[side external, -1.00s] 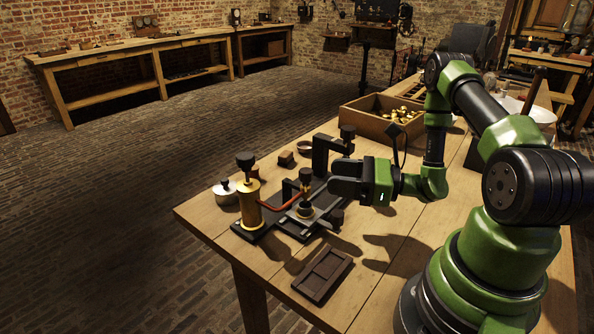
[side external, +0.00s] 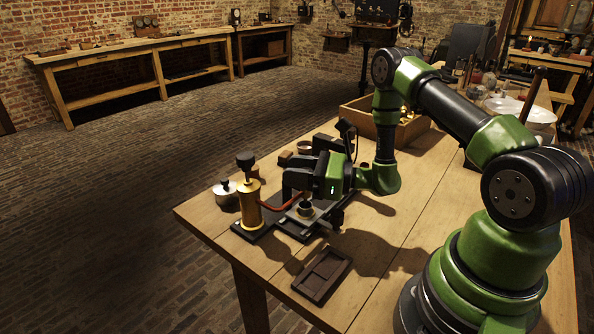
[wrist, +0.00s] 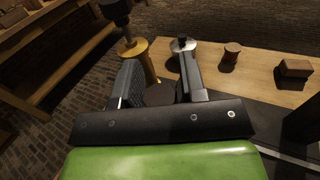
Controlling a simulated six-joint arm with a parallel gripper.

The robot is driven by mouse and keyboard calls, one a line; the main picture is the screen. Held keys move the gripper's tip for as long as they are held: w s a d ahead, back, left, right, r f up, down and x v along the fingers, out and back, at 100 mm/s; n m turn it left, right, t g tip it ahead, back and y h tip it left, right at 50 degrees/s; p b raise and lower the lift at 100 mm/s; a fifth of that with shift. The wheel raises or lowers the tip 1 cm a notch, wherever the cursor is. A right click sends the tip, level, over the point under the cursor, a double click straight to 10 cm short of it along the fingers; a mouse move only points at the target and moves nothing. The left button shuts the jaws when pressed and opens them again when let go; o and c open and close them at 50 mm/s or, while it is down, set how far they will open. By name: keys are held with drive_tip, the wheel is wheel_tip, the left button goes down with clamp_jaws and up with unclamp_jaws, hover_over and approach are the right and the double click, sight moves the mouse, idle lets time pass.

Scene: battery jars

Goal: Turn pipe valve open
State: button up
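The pipe valve stands on a dark base plate (side external: 250,236), with its lower body (side external: 305,208) visible beside a copper-coloured pipe (side external: 275,207). The pipe runs to a brass cylinder (side external: 250,208), which also shows in the wrist view (wrist: 134,50). My gripper (side external: 288,182) is level over the valve and hides its black knob in the side view. In the wrist view my gripper's fingers (wrist: 160,68) are spread, with a dark round top (wrist: 163,94), apparently the valve knob, between them. Whether the fingers touch it I cannot tell.
A small metal pot (side external: 225,192) stands behind the cylinder. A dark tray (side external: 322,275) lies nearer the table's front edge. A wooden crate (side external: 365,115) stands at the back. A wooden block (wrist: 295,68) and a spool (wrist: 231,54) are beyond my gripper.

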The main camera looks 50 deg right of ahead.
drive_tip(key=c, duration=0.5)
drive_tip(key=m+t+h, duration=0.1)
drive_tip(key=m+h, duration=0.1)
drive_tip(key=h, duration=0.1)
drive_tip(key=shift+w+d+m+t+h, duration=0.1)
drive_tip(key=shift+d+m+t+h, duration=0.1)
drive_tip(key=shift+m+h, duration=0.6)
drive_tip(key=shift+d+m+t+h, duration=0.2)
drive_tip(key=shift+m+h, duration=0.3)
drive_tip(key=shift+h, duration=0.6)
drive_tip(key=shift+c, duration=0.2)
drive_tip(key=o, duration=0.9)
drive_tip(key=shift+o, duration=0.2)
wheel_tip(320, 180, up, 10)
